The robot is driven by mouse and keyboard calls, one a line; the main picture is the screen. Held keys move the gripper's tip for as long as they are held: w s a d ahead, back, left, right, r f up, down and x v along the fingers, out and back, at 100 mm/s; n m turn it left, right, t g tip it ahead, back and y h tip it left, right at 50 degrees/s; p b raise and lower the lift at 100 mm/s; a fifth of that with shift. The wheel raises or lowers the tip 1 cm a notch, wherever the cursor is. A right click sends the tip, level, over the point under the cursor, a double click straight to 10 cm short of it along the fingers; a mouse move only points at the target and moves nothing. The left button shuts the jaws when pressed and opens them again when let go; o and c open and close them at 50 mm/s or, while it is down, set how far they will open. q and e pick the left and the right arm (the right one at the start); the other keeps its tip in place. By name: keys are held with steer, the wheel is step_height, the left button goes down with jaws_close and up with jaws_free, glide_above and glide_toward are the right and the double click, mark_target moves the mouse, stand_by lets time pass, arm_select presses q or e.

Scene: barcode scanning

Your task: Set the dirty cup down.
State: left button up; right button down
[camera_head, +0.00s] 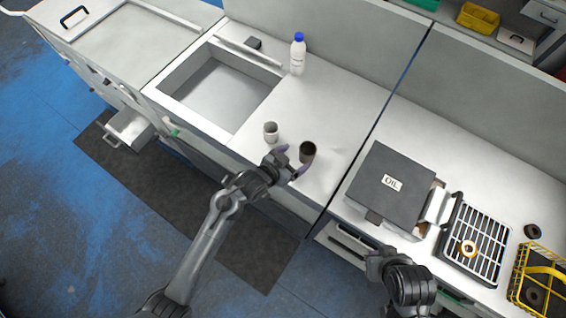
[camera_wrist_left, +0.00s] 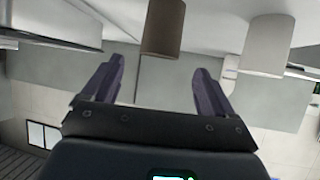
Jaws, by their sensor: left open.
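A dark brown cup (camera_head: 308,151) stands upright on the white counter, near its front edge. A pale cup (camera_head: 271,131) stands to its left, by the sink's corner. My left gripper (camera_head: 293,162) is open and empty at the front-left side of the brown cup. In the left wrist view the brown cup (camera_wrist_left: 162,28) shows just past the two spread fingertips (camera_wrist_left: 157,68), roughly in line with the gap. The pale cup (camera_wrist_left: 268,45) is off to the right there. My right gripper (camera_head: 376,263) is low in front of the right counter; its fingers are not clear.
A sink (camera_head: 222,86) is set in the counter at left. A box marked OIL (camera_head: 385,195), a rack (camera_head: 478,240) and a yellow basket (camera_head: 538,270) are at right. Counter right of the brown cup is clear.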

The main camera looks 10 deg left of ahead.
arm_select(q)
steer(key=s+a+r+n+g+y, duration=0.2)
steer(key=s+a+g+y, duration=0.1)
steer(key=s+a, duration=0.6)
steer(key=s+a+r+n+g+y, duration=0.3)
steer(key=s+a, duration=0.6)
steer(key=s, duration=0.7)
steer(key=shift+s+a+y, duration=0.3)
steer(key=shift+s+y, duration=0.1)
step_height(320, 180, up, 16)
steer(key=p, duration=1.6)
